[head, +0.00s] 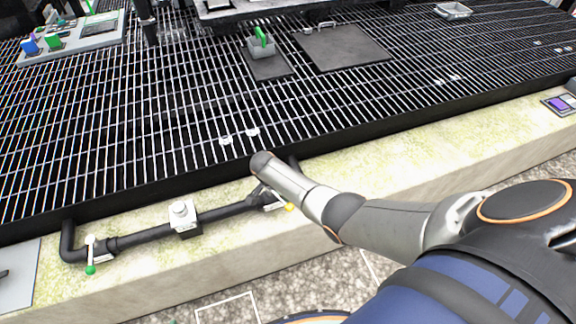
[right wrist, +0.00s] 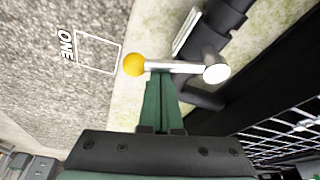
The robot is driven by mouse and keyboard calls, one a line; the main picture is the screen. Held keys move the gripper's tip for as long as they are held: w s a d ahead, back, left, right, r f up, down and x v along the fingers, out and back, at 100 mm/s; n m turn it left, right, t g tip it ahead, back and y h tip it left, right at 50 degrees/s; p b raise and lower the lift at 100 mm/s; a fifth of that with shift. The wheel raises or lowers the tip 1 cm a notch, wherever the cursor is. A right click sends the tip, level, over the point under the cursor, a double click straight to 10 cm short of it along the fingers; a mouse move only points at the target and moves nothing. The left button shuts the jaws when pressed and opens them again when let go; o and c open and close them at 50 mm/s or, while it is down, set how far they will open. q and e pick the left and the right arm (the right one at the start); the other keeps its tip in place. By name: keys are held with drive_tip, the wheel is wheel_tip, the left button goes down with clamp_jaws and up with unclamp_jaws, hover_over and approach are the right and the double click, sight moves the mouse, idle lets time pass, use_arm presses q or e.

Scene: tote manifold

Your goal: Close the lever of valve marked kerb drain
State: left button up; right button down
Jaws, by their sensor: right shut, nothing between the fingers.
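A valve lever with a yellow ball knob (right wrist: 134,64) lies across the right wrist view, its silver bar running to a round pivot (right wrist: 216,73). My right gripper (right wrist: 161,80) is shut and empty, its green fingertips against or just beside the bar; contact is unclear. In the head view the yellow knob (head: 290,207) shows beside my right arm, which hides most of that valve. A second valve lever with a green knob (head: 90,269) points down at the pipe's left end. The valve labels are too small or edge-on to read. My left gripper is out of view.
A black pipe (head: 145,237) with a white-capped box (head: 183,216) runs along the pale kerb (head: 400,150). Black grating (head: 180,110) lies behind it. Gravel ground (right wrist: 60,110) with a white outline marked "ONE" lies in front of the kerb.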

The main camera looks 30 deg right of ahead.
drive_tip(key=shift+s+a+m+g, duration=0.15)
drive_tip(key=shift+a+m+g, duration=0.25)
drive_tip(key=shift+a+m, duration=0.6)
drive_tip(key=shift+b, duration=0.3)
drive_tip(key=shift+a, duration=0.1)
